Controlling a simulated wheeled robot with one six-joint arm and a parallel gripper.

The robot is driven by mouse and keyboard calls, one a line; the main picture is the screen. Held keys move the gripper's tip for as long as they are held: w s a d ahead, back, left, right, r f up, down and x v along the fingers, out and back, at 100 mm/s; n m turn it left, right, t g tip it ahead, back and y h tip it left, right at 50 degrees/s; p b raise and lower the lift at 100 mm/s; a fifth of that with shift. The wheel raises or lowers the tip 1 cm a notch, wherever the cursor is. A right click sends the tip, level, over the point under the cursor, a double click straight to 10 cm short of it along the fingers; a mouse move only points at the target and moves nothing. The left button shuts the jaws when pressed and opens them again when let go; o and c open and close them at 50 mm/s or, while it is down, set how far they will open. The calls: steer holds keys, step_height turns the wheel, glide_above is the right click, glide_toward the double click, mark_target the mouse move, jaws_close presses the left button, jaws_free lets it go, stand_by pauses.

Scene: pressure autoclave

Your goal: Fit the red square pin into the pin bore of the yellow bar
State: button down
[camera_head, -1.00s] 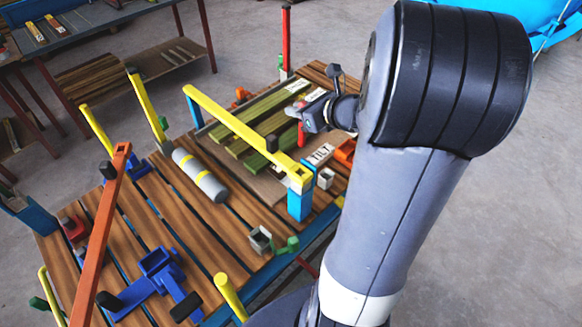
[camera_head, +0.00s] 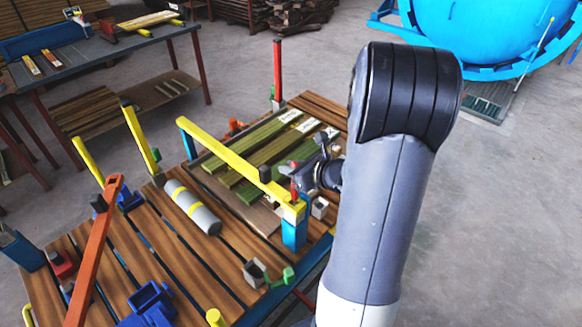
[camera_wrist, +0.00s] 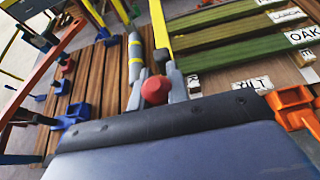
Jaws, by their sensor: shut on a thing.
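The yellow bar (camera_head: 230,157) runs across the table, its near end on a blue post (camera_head: 294,235). That end has a pale block-like part, where I cannot make out the bore. My gripper (camera_head: 303,177) is over this near end, shut on the red square pin (camera_head: 294,188). The pin looks upright, its lower part close to the bar's end; I cannot tell if it touches or enters. In the wrist view the pin's round red head (camera_wrist: 155,90) shows between my fingers (camera_wrist: 156,84), with the yellow bar (camera_wrist: 160,28) stretching away behind it.
Green-brown planks (camera_head: 262,150) with labels lie beyond the bar. A grey cylinder with yellow bands (camera_head: 193,208) lies to its left. A leaning orange bar (camera_head: 95,250), blue holders (camera_head: 150,300) and a green-handled clamp (camera_head: 272,274) stand nearer. A red post (camera_head: 277,70) rises at the back.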

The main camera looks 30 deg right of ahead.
steer(key=shift+f+b, duration=0.4)
steer(key=shift+b, duration=0.05)
steer(key=shift+f, duration=0.2)
steer(key=c, duration=1.4)
jaws_free()
steer(key=shift+o, duration=0.2)
steer(key=shift+r, duration=0.1)
steer(key=v, duration=1.2)
steer(key=shift+r, duration=0.5)
